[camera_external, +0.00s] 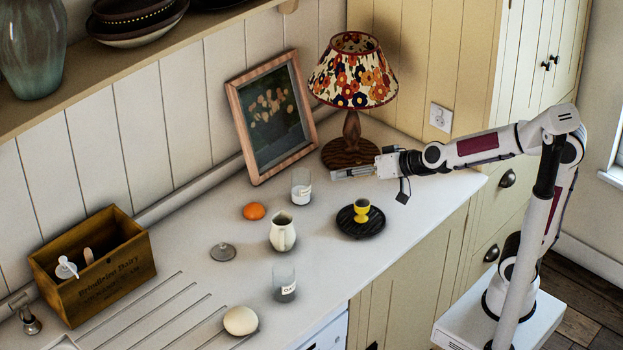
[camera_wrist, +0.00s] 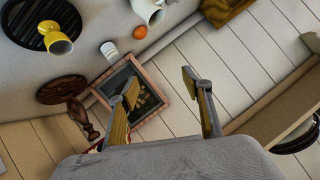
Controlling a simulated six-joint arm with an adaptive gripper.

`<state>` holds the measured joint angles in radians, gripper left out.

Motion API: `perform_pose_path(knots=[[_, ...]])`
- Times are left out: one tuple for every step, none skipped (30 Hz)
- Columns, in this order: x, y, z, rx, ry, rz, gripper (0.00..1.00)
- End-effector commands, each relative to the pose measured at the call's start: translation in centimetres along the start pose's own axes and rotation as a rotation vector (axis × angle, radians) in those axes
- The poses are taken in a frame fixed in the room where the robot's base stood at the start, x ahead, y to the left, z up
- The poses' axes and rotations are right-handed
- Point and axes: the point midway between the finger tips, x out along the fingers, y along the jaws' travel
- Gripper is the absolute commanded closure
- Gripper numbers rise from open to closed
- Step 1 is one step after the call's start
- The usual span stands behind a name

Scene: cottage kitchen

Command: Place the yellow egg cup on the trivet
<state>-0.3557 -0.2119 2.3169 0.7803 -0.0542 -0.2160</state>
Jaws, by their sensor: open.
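The yellow egg cup (camera_external: 361,210) stands upright on the round dark trivet (camera_external: 347,224) near the counter's front edge. In the wrist view the egg cup (camera_wrist: 56,40) and the ridged trivet (camera_wrist: 27,12) show at the upper left. My gripper (camera_external: 334,174) is above the counter in front of the lamp, higher than the egg cup and apart from it. In the wrist view my gripper (camera_wrist: 160,82) has its fingers spread with nothing between them, facing the picture frame and the wall.
A lamp (camera_external: 353,78) and picture frame (camera_external: 270,117) stand behind my gripper. A glass (camera_external: 301,187), orange (camera_external: 254,211), white jug (camera_external: 282,233), second glass (camera_external: 284,283) and pale round object (camera_external: 241,320) stand left of the trivet. A wooden box (camera_external: 94,265) is at far left.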

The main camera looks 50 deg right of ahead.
Motion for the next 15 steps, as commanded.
perform_pose_path(knots=[[-1.2,0.4,0.1,-0.019,-0.018,-0.007,0.51],[-1.8,0.6,0.5,-0.032,-0.034,-0.010,0.51],[-2.7,0.9,0.9,-0.050,-0.055,-0.012,0.51],[-3.3,1.2,1.2,-0.063,-0.072,-0.012,0.51],[-3.9,1.5,1.6,-0.077,-0.089,-0.011,0.51],[-4.8,2.0,2.1,-0.095,-0.110,-0.007,0.51],[-5.5,2.4,2.5,-0.108,-0.128,-0.003,0.51],[-6.1,2.9,2.9,-0.121,-0.145,0.002,0.51],[-7.0,3.5,3.5,-0.139,-0.168,0.011,0.51],[-7.7,4.0,4.0,-0.152,-0.186,0.020,0.51],[-8.4,4.6,4.4,-0.165,-0.202,0.030,0.51],[-9.3,5.3,5.0,-0.180,-0.225,0.044,0.51],[-10.0,6.0,5.5,-0.193,-0.243,0.058,0.51],[-10.8,6.6,6.0,-0.205,-0.261,0.071,0.51],[-11.8,7.5,6.7,-0.219,-0.284,0.092,0.51]])
